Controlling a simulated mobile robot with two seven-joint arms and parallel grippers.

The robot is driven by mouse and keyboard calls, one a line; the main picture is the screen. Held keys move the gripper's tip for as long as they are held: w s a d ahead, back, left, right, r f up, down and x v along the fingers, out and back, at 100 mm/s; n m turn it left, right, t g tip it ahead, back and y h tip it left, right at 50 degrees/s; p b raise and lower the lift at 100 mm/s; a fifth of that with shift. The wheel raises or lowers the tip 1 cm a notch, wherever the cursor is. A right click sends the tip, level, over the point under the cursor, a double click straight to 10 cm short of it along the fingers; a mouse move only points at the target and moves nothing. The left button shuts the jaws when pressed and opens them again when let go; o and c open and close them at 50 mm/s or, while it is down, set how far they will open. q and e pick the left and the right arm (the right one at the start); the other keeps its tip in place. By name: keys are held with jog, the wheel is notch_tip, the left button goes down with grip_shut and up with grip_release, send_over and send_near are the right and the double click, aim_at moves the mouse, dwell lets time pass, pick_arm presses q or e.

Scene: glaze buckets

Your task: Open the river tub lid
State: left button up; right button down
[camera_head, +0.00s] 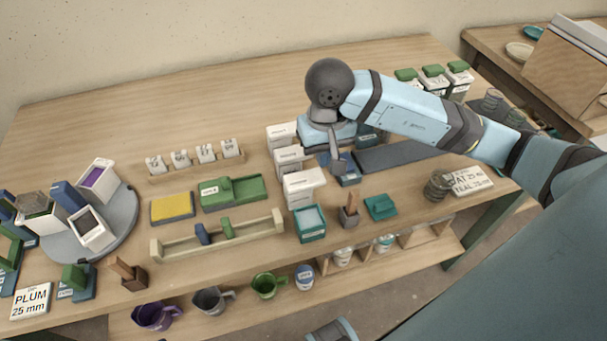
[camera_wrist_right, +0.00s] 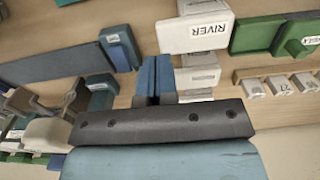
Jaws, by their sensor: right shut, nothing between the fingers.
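The river tub (camera_head: 303,187) is a white box at the front of a short row of white tubs, just right of the green tray. Its top looks covered by a white lid. In the right wrist view the tub (camera_wrist_right: 195,35) shows the word RIVER upside down. My right gripper (camera_head: 335,162) points down just right of the row, apart from the river tub, behind it and to its right. In the right wrist view its fingers (camera_wrist_right: 154,75) are together, with nothing held. My left gripper is not in view.
More white tubs (camera_head: 288,158) stand behind the river tub. A small blue box (camera_head: 347,176) with a label is close under my right gripper. A dark mat (camera_head: 400,154) lies to the right.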

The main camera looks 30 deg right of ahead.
dwell(0.3)
jog(key=shift+f, duration=0.2)
jog(key=shift+f+b, duration=0.4)
jog(key=shift+b, duration=0.25)
